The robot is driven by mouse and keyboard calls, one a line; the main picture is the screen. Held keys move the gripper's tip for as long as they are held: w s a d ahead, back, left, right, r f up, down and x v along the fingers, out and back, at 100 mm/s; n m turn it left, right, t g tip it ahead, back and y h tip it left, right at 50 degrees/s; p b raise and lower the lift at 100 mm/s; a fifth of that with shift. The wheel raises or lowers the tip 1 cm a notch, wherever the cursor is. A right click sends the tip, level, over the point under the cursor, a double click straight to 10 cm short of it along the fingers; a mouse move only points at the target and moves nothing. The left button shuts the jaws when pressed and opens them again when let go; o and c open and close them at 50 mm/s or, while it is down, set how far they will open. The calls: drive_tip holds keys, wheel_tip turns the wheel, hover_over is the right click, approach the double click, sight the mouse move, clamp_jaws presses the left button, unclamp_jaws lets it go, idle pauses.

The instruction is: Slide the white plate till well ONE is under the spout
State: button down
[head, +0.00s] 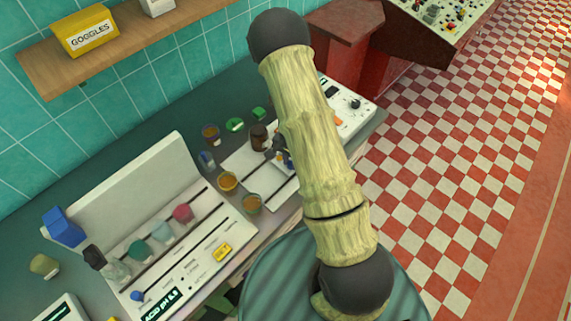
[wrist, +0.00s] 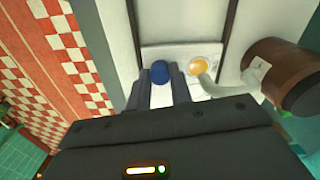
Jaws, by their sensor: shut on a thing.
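In the wrist view, the white plate (wrist: 181,56) lies in a track between dark lines. It carries a blue knob (wrist: 160,71) and a round well holding orange liquid (wrist: 205,63). My gripper (wrist: 161,80) is shut on the knob, with one finger on each side. A pale curved spout (wrist: 213,87) comes from a brown bottle (wrist: 285,75). Its end is close to the orange well's near edge; I cannot tell whether it is directly above. No well number is readable. In the head view, my arm hides most of the plate; the brown bottle (head: 258,137) stands beside my gripper (head: 273,151).
In the head view, cups of amber liquid (head: 228,182) stand left of my arm. A white panel with coloured cups (head: 183,212) and a yellow label is at lower left. Green lids (head: 235,125) lie behind. A white control box (head: 352,108) is right of my arm.

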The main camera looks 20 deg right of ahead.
drive_tip(key=shift+w+d+r, duration=0.1)
drive_tip(key=shift+w+d, duration=0.05)
drive_tip(key=shift+w, duration=0.05)
drive_tip(key=c, duration=1.3)
unclamp_jaws()
drive_tip(key=shift+o, duration=0.2)
drive_tip(key=shift+s, duration=0.1)
wheel_tip(320, 180, up, 17)
drive_tip(key=b, duration=0.1)
drive_tip(key=shift+r, duration=0.15)
